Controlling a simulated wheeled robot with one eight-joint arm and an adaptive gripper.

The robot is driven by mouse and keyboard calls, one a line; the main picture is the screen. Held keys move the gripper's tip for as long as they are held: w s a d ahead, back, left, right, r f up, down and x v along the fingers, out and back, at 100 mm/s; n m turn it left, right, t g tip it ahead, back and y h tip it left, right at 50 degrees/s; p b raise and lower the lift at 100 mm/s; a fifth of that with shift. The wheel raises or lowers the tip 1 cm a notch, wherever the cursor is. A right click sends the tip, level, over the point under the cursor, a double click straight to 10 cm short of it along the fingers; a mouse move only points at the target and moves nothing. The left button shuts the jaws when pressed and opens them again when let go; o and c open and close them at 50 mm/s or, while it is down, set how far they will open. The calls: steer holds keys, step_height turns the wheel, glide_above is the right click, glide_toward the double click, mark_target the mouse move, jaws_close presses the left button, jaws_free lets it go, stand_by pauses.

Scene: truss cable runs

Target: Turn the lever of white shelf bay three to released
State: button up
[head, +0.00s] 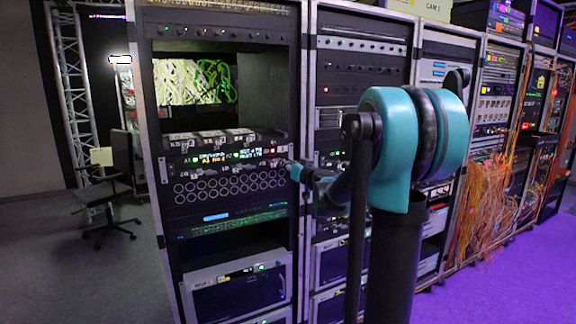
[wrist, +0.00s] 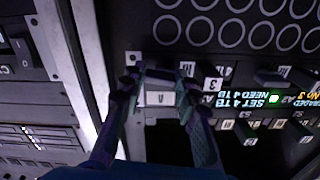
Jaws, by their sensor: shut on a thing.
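My gripper (wrist: 160,88) is at the rack's panel in the wrist view, its two fingers closed on either side of a small lever (wrist: 158,76). A pale plate with a dark mark (wrist: 158,99) shows between the fingers. A white tag reading 3 (wrist: 213,84) is just to the right of the fingers. The fingers hide part of the lever, so its exact angle is unclear. In the head view my gripper (head: 292,170) reaches the right end of the lit row (head: 225,157) on the rack. I cannot read a released mark.
A panel of round holes (head: 230,187) lies below the lit row in the head view. A row of white-tagged units (head: 210,137) is above it. The rack's pale upright (wrist: 92,60) stands close to the left finger. Orange cables (head: 482,205) hang at the right.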

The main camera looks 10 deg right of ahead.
steer(key=shift+m, duration=7.8)
steer(key=o, duration=0.9)
steer(key=shift+s, duration=0.1)
steer(key=v, duration=1.2)
